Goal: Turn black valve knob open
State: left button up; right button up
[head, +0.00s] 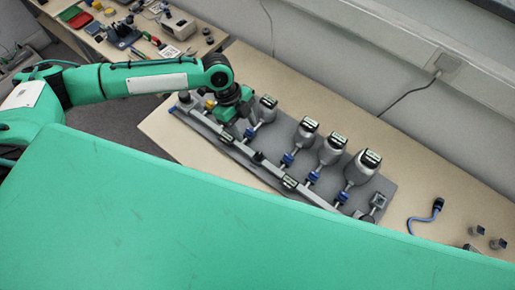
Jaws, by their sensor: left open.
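A grey board (381,187) on the table carries a long pipe manifold with several silver flasks. A small black knob (258,157) sits on the pipe near its middle, and a dark fitting (184,97) stands at the pipe's far left end. I cannot tell which of these is the valve knob. My left gripper (237,128) points down over the left part of the pipe, beside the leftmost flask (266,108). It is open; its fingertips are small and partly hidden, so contact with a knob cannot be told. My right gripper is out of view.
Silver flasks (331,149) with black labelled tops and blue fittings stand behind the pipe. A blue cable (426,217) and small grey parts lie at the right. Another table (113,12) with tools is at the upper left. My own teal body hides the foreground.

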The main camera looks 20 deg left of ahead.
aim_at(258, 154)
pick_arm(q)
jog(key=p+x, duration=0.2)
jog(key=x, duration=0.9)
jog(key=shift+d+f, duration=0.2)
jog(key=shift+f, duration=0.15)
jog(key=c, duration=1)
